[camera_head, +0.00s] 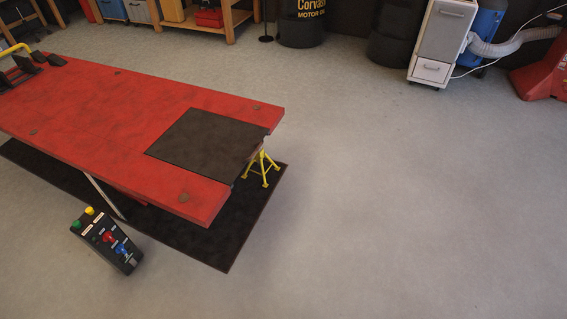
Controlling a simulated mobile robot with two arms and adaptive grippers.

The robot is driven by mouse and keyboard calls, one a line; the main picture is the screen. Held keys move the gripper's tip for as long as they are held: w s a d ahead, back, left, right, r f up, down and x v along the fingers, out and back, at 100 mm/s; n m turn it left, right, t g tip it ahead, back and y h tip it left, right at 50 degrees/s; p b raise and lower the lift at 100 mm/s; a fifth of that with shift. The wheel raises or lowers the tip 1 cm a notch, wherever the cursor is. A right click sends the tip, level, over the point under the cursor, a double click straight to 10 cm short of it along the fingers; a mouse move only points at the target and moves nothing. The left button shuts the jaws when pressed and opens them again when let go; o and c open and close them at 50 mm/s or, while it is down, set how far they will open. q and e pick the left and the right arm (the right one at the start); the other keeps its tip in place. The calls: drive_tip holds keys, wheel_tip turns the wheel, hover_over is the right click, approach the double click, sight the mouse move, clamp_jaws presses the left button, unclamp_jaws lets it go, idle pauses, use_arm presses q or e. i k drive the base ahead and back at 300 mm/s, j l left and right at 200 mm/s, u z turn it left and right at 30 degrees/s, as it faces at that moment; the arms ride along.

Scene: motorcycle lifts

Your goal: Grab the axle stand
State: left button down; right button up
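The axle stand (262,170) is yellow with splayed legs. It stands upright on the dark mat (225,245), at the right end of the red motorcycle lift (95,95). The lift's end partly hides its top. Neither of my grippers shows in the head view.
A black control box (107,240) with coloured buttons stands in front of the lift. A workbench (230,20), dark drums (302,30), a white cabinet unit (440,35) with a hose and a red machine (545,75) line the back. The grey floor to the right is clear.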

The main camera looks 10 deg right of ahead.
sight(260, 155)
drive_tip(key=i+l+z, duration=0.55)
drive_tip(key=i, duration=0.3)
drive_tip(key=i+l, duration=0.15)
drive_tip(key=i, duration=0.7)
drive_tip(key=i+l+z, duration=0.15)
drive_tip(key=i, duration=0.7)
drive_tip(key=i+l+u, duration=0.1)
drive_tip(key=i+u, duration=0.15)
drive_tip(key=i, duration=0.3)
drive_tip(key=i+l+u, duration=0.25)
drive_tip(key=i, duration=0.25)
drive_tip(key=i+l+u, duration=0.25)
drive_tip(key=i, duration=0.25)
drive_tip(key=i+l+u, duration=0.1)
drive_tip(key=u, duration=0.35)
drive_tip(key=i+l+u, duration=0.2)
drive_tip(key=u, duration=0.3)
drive_tip(key=i+l+u, duration=0.25)
drive_tip(key=u, duration=0.2)
drive_tip(key=i+l+u, duration=0.1)
drive_tip(key=l+u, duration=0.15)
drive_tip(key=u, duration=0.25)
